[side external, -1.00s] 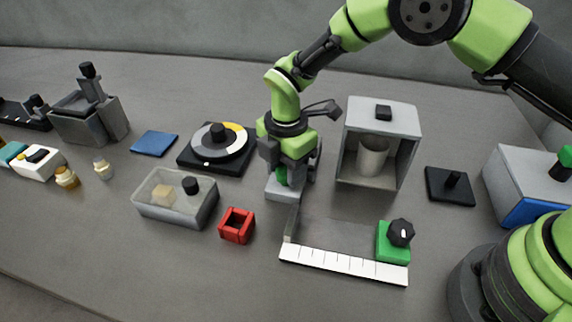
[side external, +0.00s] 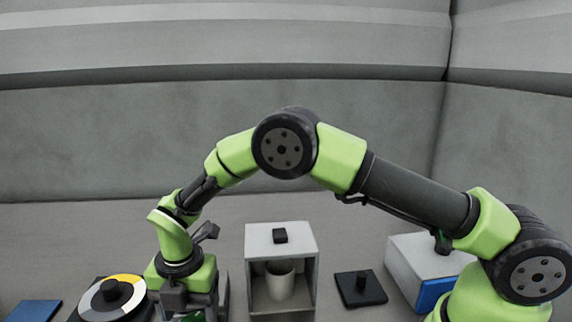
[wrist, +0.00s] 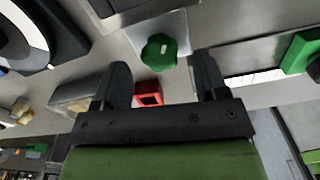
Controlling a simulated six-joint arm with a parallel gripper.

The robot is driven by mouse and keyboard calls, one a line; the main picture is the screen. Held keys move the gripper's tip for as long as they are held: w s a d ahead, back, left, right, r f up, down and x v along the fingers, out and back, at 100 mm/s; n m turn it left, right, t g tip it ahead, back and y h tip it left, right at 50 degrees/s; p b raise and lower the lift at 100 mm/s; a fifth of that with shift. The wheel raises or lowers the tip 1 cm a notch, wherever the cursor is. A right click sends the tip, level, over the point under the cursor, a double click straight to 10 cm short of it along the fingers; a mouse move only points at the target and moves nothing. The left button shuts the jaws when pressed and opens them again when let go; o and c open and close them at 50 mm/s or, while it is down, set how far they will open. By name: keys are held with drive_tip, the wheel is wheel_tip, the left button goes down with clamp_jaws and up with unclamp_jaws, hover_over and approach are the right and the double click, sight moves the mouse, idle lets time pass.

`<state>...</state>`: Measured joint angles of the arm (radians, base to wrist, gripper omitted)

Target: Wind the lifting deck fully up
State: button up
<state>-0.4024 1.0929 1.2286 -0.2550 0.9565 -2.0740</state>
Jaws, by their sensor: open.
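A green lobed knob (wrist: 160,50) with a white mark stands on a light grey plate (wrist: 174,22) in the wrist view. My gripper (wrist: 162,66) is open, with one dark finger on each side of the knob's near edge and gaps between. I cannot tell whether the fingertips reach down around it. In the side view my gripper (side external: 192,304) points down at the bottom edge, left of the grey cabinet. The knob is mostly cut off there. The deck's height does not show clearly.
The open grey cabinet (side external: 307,280) holds a pale cup (side external: 280,281). A black plate with a peg (side external: 361,288) and a blue-fronted box (side external: 420,270) stand to the right. A dial turntable (side external: 90,302) is left. A red box (wrist: 147,87) lies near my fingers.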

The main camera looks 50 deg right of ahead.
wheel_tip(320, 180, up, 8)
drive_tip(key=m, duration=0.4)
wheel_tip(320, 180, down, 10)
drive_tip(key=shift+r, duration=0.1)
wheel_tip(320, 180, up, 9)
drive_tip(key=n, duration=0.1)
wheel_tip(320, 180, up, 14)
drive_tip(key=f+m+t+y, duration=0.1)
drive_tip(key=m+t, duration=0.1)
drive_tip(key=m, duration=0.7)
hover_over(192, 319)
drive_tip(key=s+d, duration=0.5)
drive_tip(key=d, duration=0.1)
drive_tip(key=s+d+r+m+t+y, duration=0.1)
drive_tip(key=s+d+r+m+t, duration=0.1)
drive_tip(key=s+d+r+m, duration=0.2)
drive_tip(key=shift+s+r+m, duration=0.65)
drive_tip(key=shift+s+m, duration=0.95)
drive_tip(key=shift+c, duration=0.3)
